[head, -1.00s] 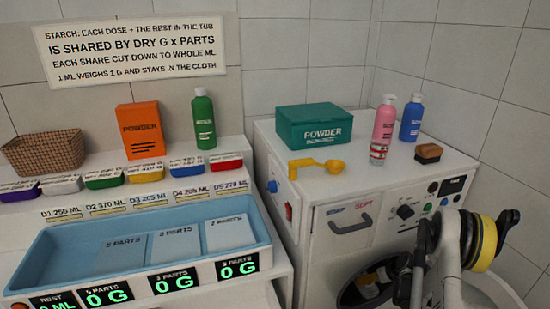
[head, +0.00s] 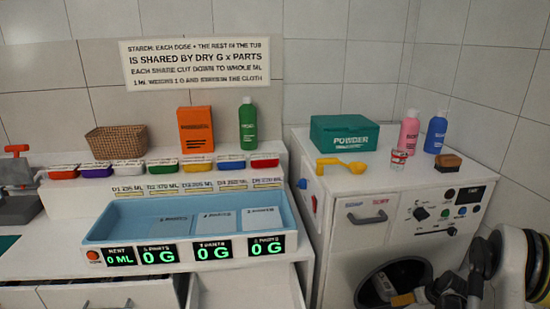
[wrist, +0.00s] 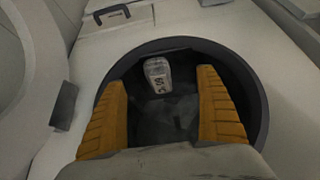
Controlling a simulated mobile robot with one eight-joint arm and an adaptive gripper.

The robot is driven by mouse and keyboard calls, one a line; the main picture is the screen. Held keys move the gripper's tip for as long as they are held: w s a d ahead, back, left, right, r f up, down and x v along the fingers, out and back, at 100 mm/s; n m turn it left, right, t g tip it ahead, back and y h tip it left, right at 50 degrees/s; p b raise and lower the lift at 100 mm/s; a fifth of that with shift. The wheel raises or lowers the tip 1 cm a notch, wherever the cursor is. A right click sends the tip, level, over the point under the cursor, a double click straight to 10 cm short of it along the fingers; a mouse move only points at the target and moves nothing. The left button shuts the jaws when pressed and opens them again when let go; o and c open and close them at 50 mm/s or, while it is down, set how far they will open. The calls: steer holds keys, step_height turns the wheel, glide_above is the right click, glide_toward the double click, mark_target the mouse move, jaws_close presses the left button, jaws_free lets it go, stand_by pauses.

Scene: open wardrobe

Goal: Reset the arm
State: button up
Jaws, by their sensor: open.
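My gripper (head: 440,300) is at the lower right of the head view, in front of the washing machine's round opening (head: 362,290). In the wrist view my gripper (wrist: 163,112) shows two orange ribbed fingers spread wide, with nothing between them touching either one. The fingers point into the dark round opening (wrist: 243,88). A pale, greyish item with dark print (wrist: 157,75) lies inside the drum, beyond the fingertips. The door area beside my arm is partly hidden.
The washing machine top (head: 345,190) holds a teal powder box (head: 343,133), yellow scoop (head: 342,165), pink bottle (head: 409,132), blue bottle (head: 436,133) and brush (head: 448,162). A blue tray (head: 95,235), an orange box (head: 195,130) and small tubs stand left.

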steer(key=s+a+r, duration=0.2)
steer(key=a+r, duration=0.3)
steer(key=r, duration=0.4)
steer(key=s+a+r, duration=0.1)
steer(key=a+r, duration=0.4)
steer(key=r, duration=0.4)
steer(key=s+a+r, duration=0.2)
steer(key=a+r, duration=0.3)
steer(key=r, duration=0.4)
steer(key=s+a+r, duration=0.3)
steer(key=s+a, duration=0.1)
steer(key=s, duration=0.4)
steer(key=s+a+r+m, duration=0.1)
steer(key=s+a+r, duration=0.2)
steer(key=s, duration=0.6)
steer(key=s+a+r, duration=0.2)
steer(key=s+a, duration=0.4)
steer(key=s, duration=0.2)
steer(key=shift+s+a+r+m+t+h, duration=0.2)
steer(key=shift+a+r+m+t+h, duration=0.1)
steer(key=shift+r+t+h, duration=0.1)
